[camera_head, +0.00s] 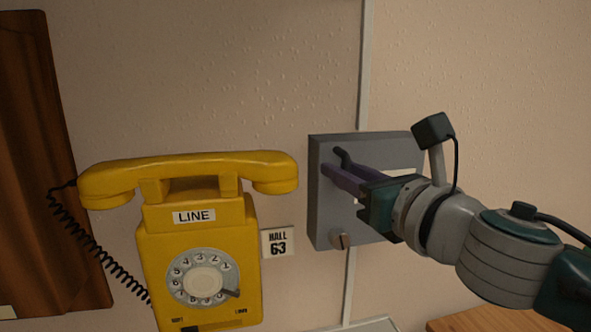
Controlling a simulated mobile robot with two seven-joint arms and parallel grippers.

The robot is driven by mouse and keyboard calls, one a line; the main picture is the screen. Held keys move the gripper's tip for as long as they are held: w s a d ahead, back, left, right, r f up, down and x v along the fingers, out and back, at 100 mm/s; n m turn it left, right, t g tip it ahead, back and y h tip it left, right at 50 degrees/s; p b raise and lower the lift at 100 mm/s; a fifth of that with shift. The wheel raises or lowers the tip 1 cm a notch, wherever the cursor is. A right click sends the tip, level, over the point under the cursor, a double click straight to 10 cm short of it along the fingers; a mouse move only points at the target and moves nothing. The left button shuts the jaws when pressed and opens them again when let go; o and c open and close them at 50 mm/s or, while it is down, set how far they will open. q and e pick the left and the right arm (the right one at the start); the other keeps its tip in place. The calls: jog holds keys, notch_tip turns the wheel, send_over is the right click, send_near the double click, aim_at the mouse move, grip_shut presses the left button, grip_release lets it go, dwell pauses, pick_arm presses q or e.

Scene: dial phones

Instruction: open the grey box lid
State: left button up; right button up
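The grey box (325,210) is fixed on the wall right of the yellow phone, with a small round knob (341,241) low on its front. Its lid appears closed, but my arm hides much of its right side. My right gripper (333,164) comes in from the right, with its purple fingers at the upper left of the box's front. A dark curved piece shows by the fingertips; I cannot tell whether the fingers hold it or how far apart they are. My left gripper is not in view.
A yellow dial phone (200,240) marked LINE hangs on the wall at left, its coiled cord (95,245) hanging beside it. A HALL 63 sign (277,242) sits between phone and box. A dark wooden panel (40,160) is far left; a wooden surface (490,321) is lower right.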

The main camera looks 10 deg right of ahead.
grip_shut()
dwell(1.4)
